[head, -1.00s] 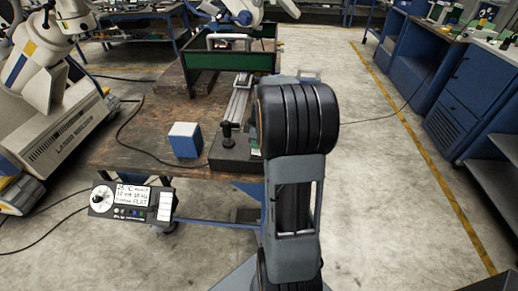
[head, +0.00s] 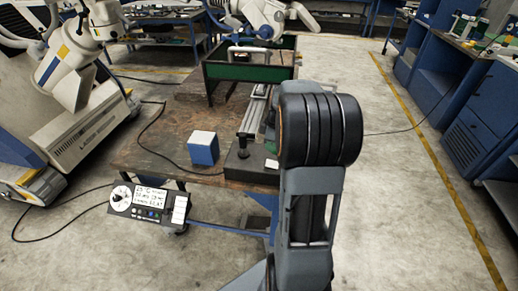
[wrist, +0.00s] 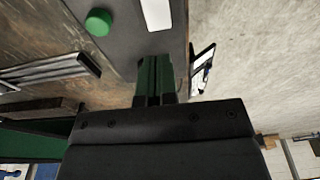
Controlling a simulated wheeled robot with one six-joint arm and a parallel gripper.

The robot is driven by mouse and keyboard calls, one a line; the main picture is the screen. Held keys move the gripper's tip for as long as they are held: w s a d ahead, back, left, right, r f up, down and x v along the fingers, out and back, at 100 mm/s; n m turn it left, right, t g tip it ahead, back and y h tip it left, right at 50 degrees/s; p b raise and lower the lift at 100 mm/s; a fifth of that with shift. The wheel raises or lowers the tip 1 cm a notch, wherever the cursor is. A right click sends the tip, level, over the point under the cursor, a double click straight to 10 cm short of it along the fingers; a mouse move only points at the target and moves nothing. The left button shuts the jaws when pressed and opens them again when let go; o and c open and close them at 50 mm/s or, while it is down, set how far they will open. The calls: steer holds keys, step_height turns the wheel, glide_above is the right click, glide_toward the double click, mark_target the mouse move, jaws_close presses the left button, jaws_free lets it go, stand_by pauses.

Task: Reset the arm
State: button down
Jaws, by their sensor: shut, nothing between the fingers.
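A round green button (wrist: 98,22) sits on a dark grey plate in the wrist view, with a white label (wrist: 157,14) to its right. My gripper (wrist: 155,62) is shut and empty; its fingers point toward that plate, below and right of the button in the picture, apart from it as far as I can tell. In the head view my arm hides the gripper. A white-and-blue jointed arm (head: 268,18) stands beyond the workbench. I cannot tell which arm the task means.
The wooden workbench (head: 150,150) carries a blue box (head: 203,148), a black upright knob (head: 245,146) and a green-sided frame (head: 235,72). A control panel (head: 150,203) hangs at its front. A laser welder (head: 75,125) stands left. Open floor lies right.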

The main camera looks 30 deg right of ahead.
steer(key=shift+s+f+m, duration=0.1)
steer(key=shift+f+m, duration=0.1)
steer(key=shift+m, duration=1)
steer(key=s+m, duration=0.1)
steer(key=s+a+m, duration=0.1)
steer(key=m, duration=0.1)
steer(key=a+f+m, duration=0.1)
steer(key=shift+s+a+m+g, duration=0.1)
steer(key=shift+s+m+g, duration=0.2)
steer(key=shift+s+m, duration=0.1)
steer(key=s+a+r+m+t, duration=0.1)
steer(key=s+a+r, duration=0.2)
steer(key=a, duration=0.6)
steer(key=s+a+r+t+h, duration=0.1)
steer(key=s+a+r+t, duration=0.1)
steer(key=s+a, duration=0.4)
steer(key=a+r, duration=0.1)
steer(key=a, duration=0.2)
steer(key=shift+s+a+m, duration=0.15)
steer(key=shift+a+m, duration=0.2)
steer(key=shift+m, duration=0.05)
